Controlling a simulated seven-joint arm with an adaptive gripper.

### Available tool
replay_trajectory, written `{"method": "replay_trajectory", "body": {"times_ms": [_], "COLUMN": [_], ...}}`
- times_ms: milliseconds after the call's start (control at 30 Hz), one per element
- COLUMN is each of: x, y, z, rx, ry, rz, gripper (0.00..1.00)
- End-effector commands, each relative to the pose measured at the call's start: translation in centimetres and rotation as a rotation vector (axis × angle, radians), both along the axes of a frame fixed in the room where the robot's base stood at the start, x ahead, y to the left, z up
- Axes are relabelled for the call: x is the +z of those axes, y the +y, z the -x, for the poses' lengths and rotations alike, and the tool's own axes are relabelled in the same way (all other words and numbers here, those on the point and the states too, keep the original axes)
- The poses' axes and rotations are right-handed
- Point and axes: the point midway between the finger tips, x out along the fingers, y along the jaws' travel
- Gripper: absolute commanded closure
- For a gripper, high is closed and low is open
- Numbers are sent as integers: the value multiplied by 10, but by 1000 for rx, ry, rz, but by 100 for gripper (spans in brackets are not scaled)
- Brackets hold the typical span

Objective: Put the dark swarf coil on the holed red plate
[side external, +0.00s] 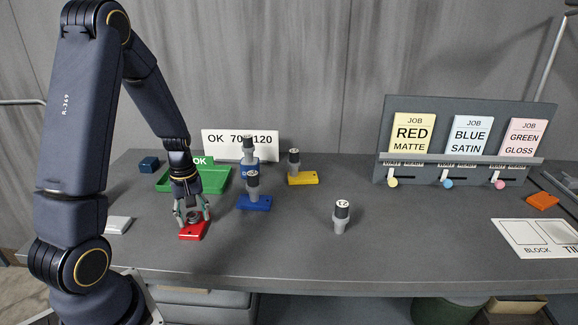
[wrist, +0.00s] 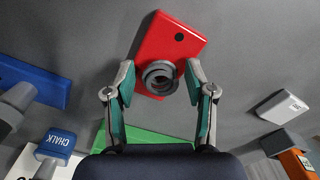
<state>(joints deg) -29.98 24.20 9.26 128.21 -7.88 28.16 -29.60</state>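The holed red plate (side external: 192,234) lies on the table below my gripper. In the wrist view the red plate (wrist: 172,38) shows a dark hole near its far end. The dark swarf coil (wrist: 160,77) is a round, ringed grey piece over the plate's near end and seems to rest on it. The coil (side external: 192,216) also shows between the fingers in the side view. My gripper (wrist: 160,80) is open, pointing down, with one finger on each side of the coil and a visible gap at both sides.
A green tray (side external: 215,183) stands behind my gripper. Blue plates (side external: 258,204) and a yellow plate (side external: 308,178) carry grey upright pieces. Another upright piece (side external: 341,218) stands alone to the right. A white block (side external: 118,225) lies left of the red plate. The front middle is clear.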

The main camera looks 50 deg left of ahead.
Motion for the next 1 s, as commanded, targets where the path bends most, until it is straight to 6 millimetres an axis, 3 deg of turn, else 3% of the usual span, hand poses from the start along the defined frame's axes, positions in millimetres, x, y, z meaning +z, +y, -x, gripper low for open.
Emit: {"method": "replay_trajectory", "body": {"times_ms": [367, 800, 1000], "x": [7, 97, 121], "y": [0, 0, -1], "z": [-1, -1, -1], "rx": [-1, -1, -5], "ry": [-2, -5, -5], "rz": [-1, -3, -2], "gripper": [43, 43, 43]}}
